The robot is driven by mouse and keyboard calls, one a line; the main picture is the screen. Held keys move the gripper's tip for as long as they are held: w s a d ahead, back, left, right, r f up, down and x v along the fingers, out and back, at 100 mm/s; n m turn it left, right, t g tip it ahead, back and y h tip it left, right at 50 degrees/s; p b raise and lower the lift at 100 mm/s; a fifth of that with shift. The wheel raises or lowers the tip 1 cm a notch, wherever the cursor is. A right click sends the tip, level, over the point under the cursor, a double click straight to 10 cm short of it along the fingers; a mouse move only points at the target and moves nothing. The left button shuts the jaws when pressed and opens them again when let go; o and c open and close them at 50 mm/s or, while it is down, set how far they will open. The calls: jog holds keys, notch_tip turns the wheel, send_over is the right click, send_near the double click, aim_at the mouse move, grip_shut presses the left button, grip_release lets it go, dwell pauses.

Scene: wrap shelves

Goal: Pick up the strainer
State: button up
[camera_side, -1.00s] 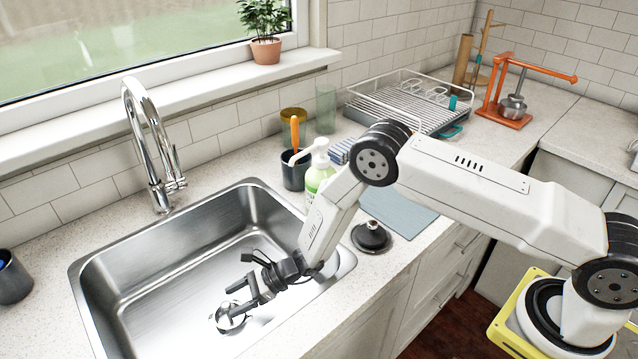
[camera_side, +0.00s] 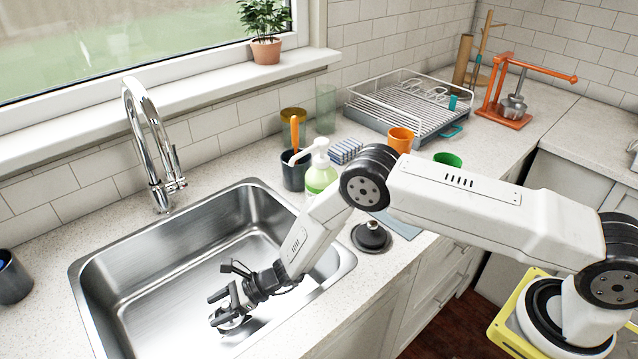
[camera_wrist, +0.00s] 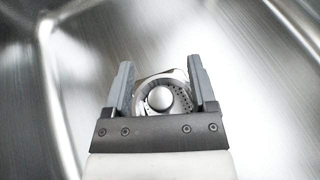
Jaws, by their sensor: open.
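The strainer (camera_wrist: 160,98) is a round metal basket with small holes and a central knob. It sits low in the steel sink, near the drain area. It also shows in the side view (camera_side: 229,322), mostly covered by my gripper (camera_side: 225,302). In the wrist view my gripper (camera_wrist: 162,80) is open, with one grey finger on the left and one on the right of the strainer. Whether the fingers touch its rim I cannot tell.
The steel sink (camera_side: 150,262) has walls all round. The chrome faucet (camera_side: 150,140) stands behind it. A black plunger-like stopper (camera_side: 371,237), a soap bottle (camera_side: 320,172) and a dark cup (camera_side: 293,172) stand to the right. The sink's left part is empty.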

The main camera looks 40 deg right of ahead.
jog(key=shift+c, duration=0.2)
grip_shut()
jog(key=shift+r, duration=0.15)
notch_tip(320, 180, up, 10)
dwell(0.8)
dwell(0.4)
